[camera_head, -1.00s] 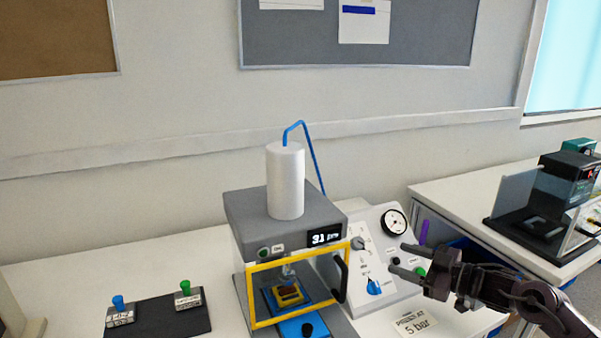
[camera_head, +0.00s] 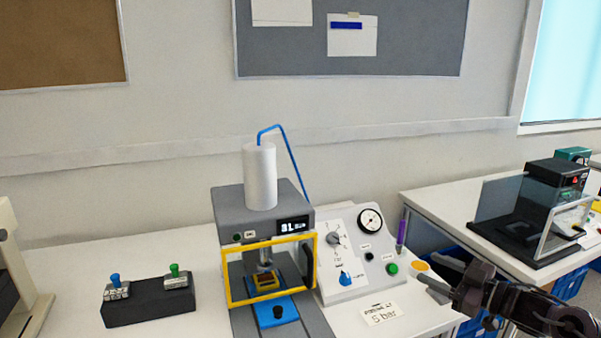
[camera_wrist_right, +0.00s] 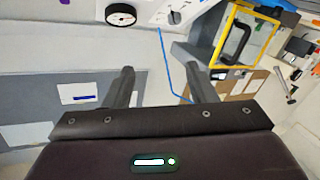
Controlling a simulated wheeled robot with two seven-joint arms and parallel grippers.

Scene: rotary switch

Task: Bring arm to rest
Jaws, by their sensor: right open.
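My right gripper (camera_head: 431,267) is open and empty. It hangs in the air beside the lower right edge of the control panel (camera_head: 318,270), clear of the knobs in the picture. In the right wrist view its two fingers (camera_wrist_right: 158,75) stand apart with nothing between them. The panel carries a grey rotary knob (camera_head: 333,239), a blue knob (camera_head: 346,278), a round gauge (camera_head: 370,218) and a green button (camera_head: 392,268). My left gripper is not in view.
A press with a yellow-framed door (camera_head: 224,275) stands left of the panel. A "5 bar" card (camera_head: 383,315) lies in front. A purple object (camera_head: 401,235) stands by the panel's right edge. A black block with two switches (camera_head: 150,310) sits left. Another bench (camera_head: 435,205) is at right.

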